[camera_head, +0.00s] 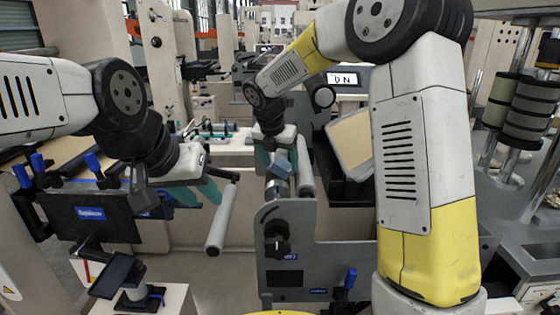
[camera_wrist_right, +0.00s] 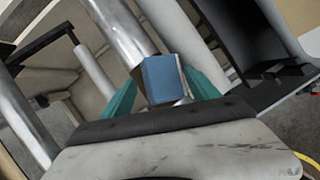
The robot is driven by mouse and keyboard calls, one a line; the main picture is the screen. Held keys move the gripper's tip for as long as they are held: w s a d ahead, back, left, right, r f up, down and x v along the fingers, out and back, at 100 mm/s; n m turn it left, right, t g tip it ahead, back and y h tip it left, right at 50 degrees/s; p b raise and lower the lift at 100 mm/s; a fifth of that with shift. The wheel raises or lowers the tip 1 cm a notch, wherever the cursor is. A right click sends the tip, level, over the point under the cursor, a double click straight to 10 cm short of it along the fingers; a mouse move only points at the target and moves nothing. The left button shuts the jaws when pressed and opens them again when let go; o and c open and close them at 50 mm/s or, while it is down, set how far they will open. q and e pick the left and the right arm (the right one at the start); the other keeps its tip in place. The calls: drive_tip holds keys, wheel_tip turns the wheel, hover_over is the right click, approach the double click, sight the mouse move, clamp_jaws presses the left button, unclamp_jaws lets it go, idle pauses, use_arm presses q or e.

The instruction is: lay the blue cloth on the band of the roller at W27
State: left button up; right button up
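The blue cloth (camera_wrist_right: 163,80) is a small folded block between the teal fingers of my right gripper (camera_wrist_right: 162,92) in the right wrist view. The fingers sit close on both its sides. In the head view the cloth (camera_head: 278,173) is at the tip of my right gripper (camera_head: 274,160), over or against a shiny metal roller (camera_head: 278,188). That roller also shows just beyond the cloth in the wrist view (camera_wrist_right: 118,22). I cannot tell whether cloth and roller touch, and the band is not clear. My left gripper (camera_head: 197,191) has its teal fingers apart, with nothing between them.
A grey roller (camera_head: 305,166) stands right of the metal one, and another (camera_head: 221,218) is to the left. A grey side plate with a black knob (camera_head: 277,240) is in front; its small label is unreadable. A dark panel (camera_head: 95,216) is below my left arm.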

drive_tip(key=shift+r, duration=0.15)
drive_tip(key=v, duration=1.1)
drive_tip(key=s+d+r+m+y, duration=0.2)
drive_tip(key=s+d+m, duration=0.85)
drive_tip(key=m, duration=0.25)
drive_tip(key=s+d+f+m+t+y, duration=0.1)
drive_tip(key=s+d+f+m, duration=0.1)
drive_tip(key=s+m, duration=0.5)
drive_tip(key=s+d+f+m+t+y, duration=0.1)
drive_tip(key=s+d+f+m, duration=0.2)
drive_tip(key=s+m, duration=0.4)
drive_tip(key=m, duration=0.3)
drive_tip(key=shift+s+m, duration=0.25)
drive_tip(key=shift+m, duration=0.15)
